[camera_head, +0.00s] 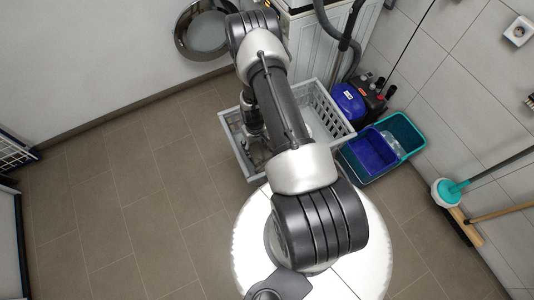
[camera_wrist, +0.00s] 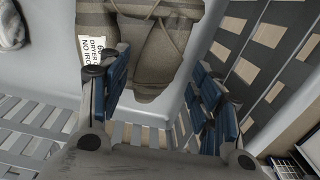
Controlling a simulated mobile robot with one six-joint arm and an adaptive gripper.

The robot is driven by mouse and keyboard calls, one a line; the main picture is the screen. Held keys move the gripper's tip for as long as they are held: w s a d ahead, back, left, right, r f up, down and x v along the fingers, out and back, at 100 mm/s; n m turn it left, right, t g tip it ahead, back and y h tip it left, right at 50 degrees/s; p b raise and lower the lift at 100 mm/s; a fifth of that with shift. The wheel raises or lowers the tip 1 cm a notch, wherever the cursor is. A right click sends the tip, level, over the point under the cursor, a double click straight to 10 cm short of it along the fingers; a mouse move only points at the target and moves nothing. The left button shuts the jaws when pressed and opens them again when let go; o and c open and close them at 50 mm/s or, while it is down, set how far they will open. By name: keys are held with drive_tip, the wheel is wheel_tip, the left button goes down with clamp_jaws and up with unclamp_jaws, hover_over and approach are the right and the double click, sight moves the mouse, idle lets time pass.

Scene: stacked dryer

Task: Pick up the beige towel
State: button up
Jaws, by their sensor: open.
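The beige towel (camera_wrist: 150,38) lies folded in the upper middle of the wrist view, inside a light grey basket. A white printed label (camera_wrist: 92,51) shows at its left edge. My gripper (camera_wrist: 163,85) is open, with its two blue-padded fingers pointing towards the towel. The left finger overlaps the towel's left edge in the picture, and the right finger is to the right of it. I cannot tell whether either finger touches it. In the head view, my arm hides most of the basket's inside, and I cannot make out the towel there.
The basket (camera_head: 326,108) stands on the tiled floor below the machine with the round door (camera_head: 205,32). A grey-white cloth (camera_wrist: 10,27) is at the wrist view's left edge. Blue and teal tubs (camera_head: 402,131), a vacuum (camera_head: 349,101) and brooms stand to the right.

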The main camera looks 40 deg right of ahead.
sight(258, 155)
drive_tip(key=f+b, duration=0.1)
drive_tip(key=f, duration=0.1)
drive_tip(key=s+f, duration=0.1)
drive_tip(key=f, duration=0.1)
drive_tip(key=shift+a+f+b, duration=0.2)
drive_tip(key=shift+f+b, duration=0.1)
drive_tip(key=shift+b, duration=0.1)
drive_tip(key=shift+w+f, duration=0.1)
drive_tip(key=shift+f, duration=0.3)
drive_tip(key=shift+c, duration=0.3)
drive_tip(key=c, duration=1.3)
drive_tip(key=shift+r, duration=0.1)
wheel_tip(258, 155, up, 20)
drive_tip(key=p, duration=0.5)
drive_tip(key=shift+p, duration=0.3)
